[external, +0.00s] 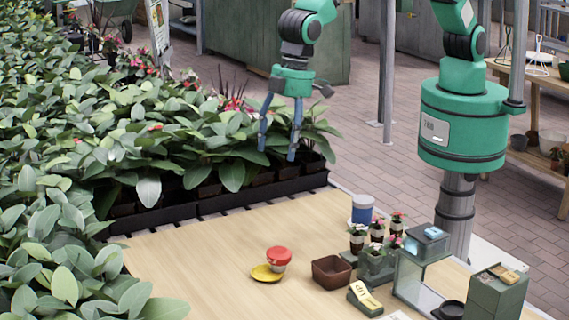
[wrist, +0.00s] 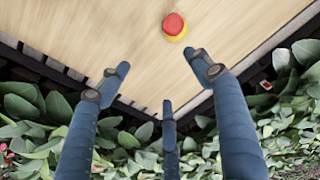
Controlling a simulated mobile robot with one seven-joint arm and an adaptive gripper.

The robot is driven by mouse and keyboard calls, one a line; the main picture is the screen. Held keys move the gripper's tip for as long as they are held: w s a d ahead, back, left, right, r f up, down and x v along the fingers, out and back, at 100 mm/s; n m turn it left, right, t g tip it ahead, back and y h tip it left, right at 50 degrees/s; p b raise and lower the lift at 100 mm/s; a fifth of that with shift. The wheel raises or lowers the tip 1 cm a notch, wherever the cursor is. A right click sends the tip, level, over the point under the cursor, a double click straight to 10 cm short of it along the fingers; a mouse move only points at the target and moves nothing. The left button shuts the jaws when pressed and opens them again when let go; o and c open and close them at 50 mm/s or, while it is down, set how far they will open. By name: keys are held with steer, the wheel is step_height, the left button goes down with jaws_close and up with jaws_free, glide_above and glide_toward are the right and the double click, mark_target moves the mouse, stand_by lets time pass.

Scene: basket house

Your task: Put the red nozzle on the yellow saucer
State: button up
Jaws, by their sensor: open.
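The red nozzle (external: 279,254), a short piece with a wide red top, is at the middle of the wooden table. My gripper (external: 277,153) is open and empty, fingers down, high above the table's far edge. Its spread fingers (wrist: 156,63) show in the wrist view, apart from both.
A brown square pot (external: 331,272) stands right of the nozzle. Small potted flowers (external: 377,232), a blue-and-white tub (external: 362,209), a glass-sided box (external: 408,277) and a green box (external: 497,294) crowd the right side. Dense plants line the left and back. The table's left part is clear.

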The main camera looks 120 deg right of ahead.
steer(key=s+d+r+t, duration=0.1)
steer(key=s+d+r, duration=0.4)
steer(key=s+r, duration=0.35)
steer(key=s+d+r, duration=0.6)
steer(key=s+r, duration=0.1)
steer(key=r, duration=0.3)
steer(key=s+d+r+t, duration=0.1)
steer(key=s+d+r, duration=0.4)
steer(key=s+r, duration=0.4)
steer(key=s+d, duration=0.2)
steer(key=s, duration=0.8)
steer(key=s+d+r+t, duration=0.1)
steer(key=s+d, duration=0.2)
steer(key=s, duration=0.8)
steer(key=s+d+n, duration=0.1)
steer(key=s+d, duration=0.2)
steer(key=s, duration=0.8)
steer(key=shift+d+r+t, duration=0.15)
steer(key=shift+d+t, duration=0.1)
steer(key=shift+t, duration=0.05)
step_height(320, 180, down, 5)
steer(key=b, duration=0.4)
steer(key=shift+r+b, duration=0.15)
steer(key=shift+b, duration=0.2)
steer(key=shift+r, duration=0.1)
